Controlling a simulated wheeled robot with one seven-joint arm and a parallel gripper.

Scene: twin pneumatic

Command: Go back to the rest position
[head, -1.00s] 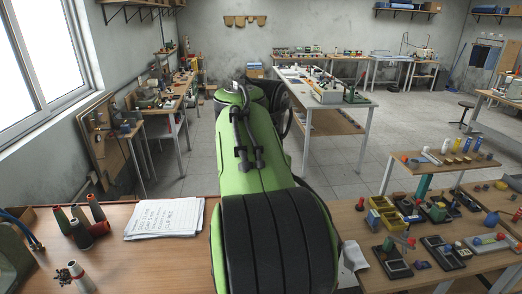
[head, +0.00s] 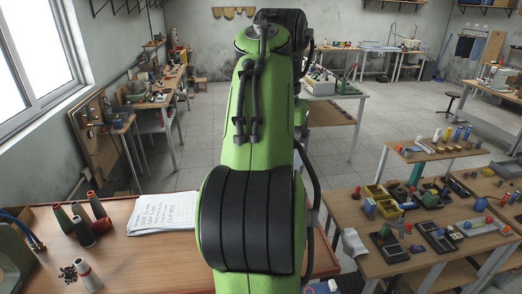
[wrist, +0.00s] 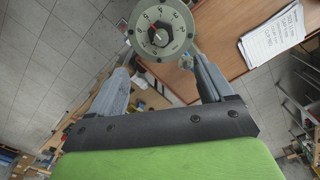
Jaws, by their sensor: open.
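My gripper (wrist: 160,64) shows in the wrist view, its two grey fingers spread apart. A round grey-green dial (wrist: 160,28) with numbers and a red mark lies just beyond the fingertips. No finger is closed on it; I cannot tell whether they touch it. In the head view my green arm rises through the middle, and my gripper is hidden.
The wooden bench (head: 150,265) holds a sheet of handwritten notes (head: 162,214) and several spools (head: 80,222). A table (head: 400,262) at right carries yellow bins (head: 376,196) and small parts. Grey tiled floor (head: 215,140) is open behind.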

